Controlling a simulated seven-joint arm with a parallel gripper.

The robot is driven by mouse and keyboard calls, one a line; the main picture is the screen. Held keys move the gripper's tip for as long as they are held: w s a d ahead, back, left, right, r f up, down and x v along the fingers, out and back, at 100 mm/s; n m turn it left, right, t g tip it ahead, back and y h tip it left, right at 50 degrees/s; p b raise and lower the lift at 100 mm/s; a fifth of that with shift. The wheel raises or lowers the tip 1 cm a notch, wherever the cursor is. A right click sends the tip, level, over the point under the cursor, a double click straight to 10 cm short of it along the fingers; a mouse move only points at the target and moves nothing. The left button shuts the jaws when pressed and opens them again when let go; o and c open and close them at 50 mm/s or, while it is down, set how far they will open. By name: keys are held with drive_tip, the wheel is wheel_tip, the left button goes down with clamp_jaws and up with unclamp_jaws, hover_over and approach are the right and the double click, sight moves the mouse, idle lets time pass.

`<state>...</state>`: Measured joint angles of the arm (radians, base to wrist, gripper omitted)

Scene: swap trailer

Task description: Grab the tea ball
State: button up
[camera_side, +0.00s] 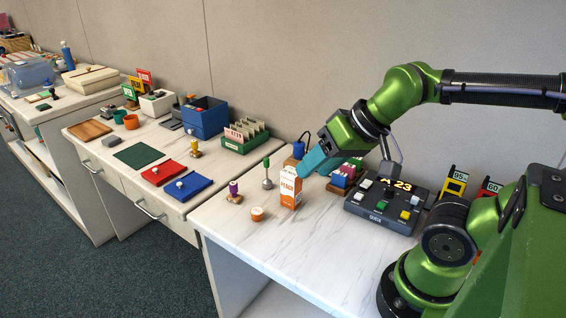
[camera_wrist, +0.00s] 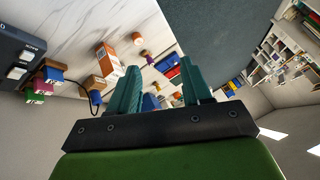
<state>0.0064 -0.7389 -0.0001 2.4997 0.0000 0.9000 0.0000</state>
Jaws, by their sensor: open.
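What looks like the tea ball (camera_side: 267,176) stands upright on the white marble counter, with a green knob on a thin stem above a grey rounded base. It is left of and behind the peach carton (camera_side: 290,186). I cannot make it out surely in the wrist view. My gripper (camera_side: 310,162) is open and empty, its teal fingers above the counter, behind and above the carton and to the right of the tea ball. The wrist view shows both fingers apart (camera_wrist: 160,68), with the carton (camera_wrist: 108,60) to their left.
A purple-topped stamp-like piece (camera_side: 234,193) and a small orange round piece (camera_side: 257,214) stand nearby. A dark button console (camera_side: 386,207) and colored blocks (camera_side: 344,174) lie right. A second counter (camera_side: 200,207) holds pads and boxes. The front counter is clear.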

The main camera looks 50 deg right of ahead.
sight(265, 167)
drive_tip(key=w+d+f+n+g+h, duration=0.1)
drive_tip(key=w+d+f+h, duration=0.1)
drive_tip(key=w+d, duration=0.65)
drive_tip(key=w+d+f+g+h, duration=0.1)
drive_tip(key=w+d+f+g, duration=0.15)
drive_tip(key=w+d, duration=0.6)
drive_tip(key=shift+n+t, duration=0.25)
drive_tip(key=shift+n, duration=0.05)
drive_tip(key=w+f, duration=0.2)
drive_tip(key=f, duration=0.1)
drive_tip(key=w+a+f, duration=0.1)
drive_tip(key=w+f, duration=0.1)
drive_tip(key=f, duration=0.1)
drive_tip(key=w+a+f, duration=0.1)
drive_tip(key=w+f, duration=0.1)
drive_tip(key=f, duration=0.2)
drive_tip(key=shift+w, duration=0.1)
drive_tip(key=shift+w+d+x, duration=0.15)
drive_tip(key=shift+x, duration=1.35)
drive_tip(key=shift+w+d+x, duration=0.15)
drive_tip(key=shift+d+x, duration=0.05)
drive_tip(key=shift+x, duration=1.3)
drive_tip(key=shift+r, duration=0.15)
drive_tip(key=shift+c, duration=0.2)
clamp_jaws()
